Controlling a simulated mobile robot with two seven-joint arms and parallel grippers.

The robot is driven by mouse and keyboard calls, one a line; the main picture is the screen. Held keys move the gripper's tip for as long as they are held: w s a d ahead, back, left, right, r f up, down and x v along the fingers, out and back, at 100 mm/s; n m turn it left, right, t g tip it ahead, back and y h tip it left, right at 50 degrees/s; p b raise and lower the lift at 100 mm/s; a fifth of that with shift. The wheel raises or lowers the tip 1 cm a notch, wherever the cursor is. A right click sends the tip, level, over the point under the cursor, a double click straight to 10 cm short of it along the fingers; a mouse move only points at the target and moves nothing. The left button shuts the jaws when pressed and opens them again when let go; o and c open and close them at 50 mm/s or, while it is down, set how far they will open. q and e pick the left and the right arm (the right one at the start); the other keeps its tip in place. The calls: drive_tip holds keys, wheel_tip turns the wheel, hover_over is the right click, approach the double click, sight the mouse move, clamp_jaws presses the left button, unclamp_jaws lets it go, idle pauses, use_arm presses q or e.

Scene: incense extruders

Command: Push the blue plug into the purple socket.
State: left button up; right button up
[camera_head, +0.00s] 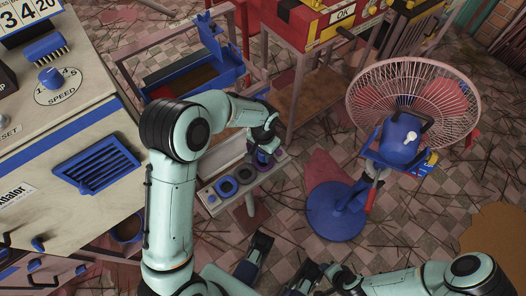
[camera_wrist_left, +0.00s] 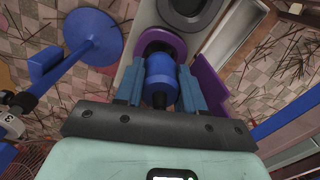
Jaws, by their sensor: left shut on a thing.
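My left gripper (camera_head: 266,150) reaches down over a pale panel with sockets. In the left wrist view its two teal fingers (camera_wrist_left: 160,90) are shut on the blue plug (camera_wrist_left: 161,72), a rounded cylinder. The plug's far end overlaps the purple socket (camera_wrist_left: 160,38), a purple ring on the pale panel. The plug lines up roughly with the ring; I cannot tell whether its end is inside. In the head view the gripper mostly hides the plug and the purple socket. My right gripper (camera_head: 303,277) is low at the bottom edge, away from the panel; its jaws are unclear.
The panel holds other dark round sockets (camera_head: 227,186), and one shows beside the purple ring (camera_wrist_left: 188,8). A blue-based fan (camera_head: 335,212) stands to the right. A large machine (camera_head: 60,130) fills the left. A red box (camera_head: 320,22) stands behind. Thin sticks litter the tiled floor.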

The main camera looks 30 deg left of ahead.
sight(263, 157)
use_arm(q)
drive_tip(key=shift+f+b, duration=0.75)
drive_tip(key=shift+f, duration=0.75)
use_arm(e)
drive_tip(key=shift+f, duration=0.95)
use_arm(q)
drive_tip(key=o, duration=1.1)
drive_tip(key=shift+r, duration=0.25)
wheel_tip(263, 157, up, 13)
drive_tip(key=p, duration=0.3)
drive_tip(key=shift+w+d, duration=0.1)
use_arm(e)
drive_tip(key=shift+g+y, duration=0.3)
drive_tip(key=shift+g, duration=0.2)
drive_tip(key=s+r, duration=0.1)
drive_tip(key=s+a+r, duration=0.1)
drive_tip(key=s+r, duration=0.1)
drive_tip(key=r, duration=0.1)
drive_tip(key=shift+s+a, duration=0.15)
drive_tip(key=shift+a, duration=0.15)
use_arm(q)
drive_tip(key=shift+f, duration=0.15)
